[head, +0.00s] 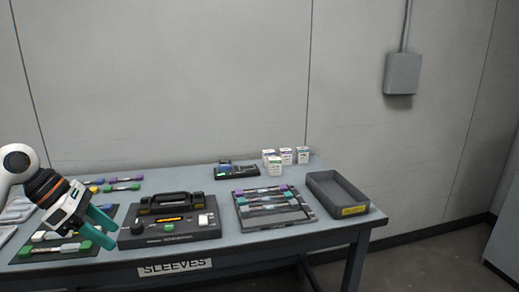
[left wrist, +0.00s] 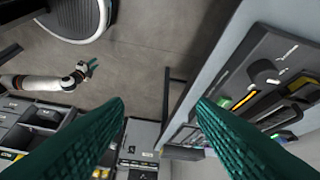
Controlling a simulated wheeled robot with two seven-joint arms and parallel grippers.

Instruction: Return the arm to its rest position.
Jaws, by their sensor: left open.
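My left gripper (head: 101,226) has teal fingers and hangs over the left part of the table (head: 235,258) near its front edge. In the left wrist view its two fingers (left wrist: 160,112) stand wide apart with nothing between them. The black splicer (head: 168,226) with a carry handle is just right of the gripper in the head view and at the right of the left wrist view (left wrist: 262,75). A white arm with a small teal gripper (left wrist: 88,68), seemingly my right one, shows in the left wrist view. Its jaw opening is too small to judge.
A dark mat (head: 30,253) with green-capped pieces lies below the left gripper. A rack of capped tubes (head: 270,207), an empty grey bin (head: 338,190) and small white boxes (head: 286,157) stand to the right. Free air lies above the table.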

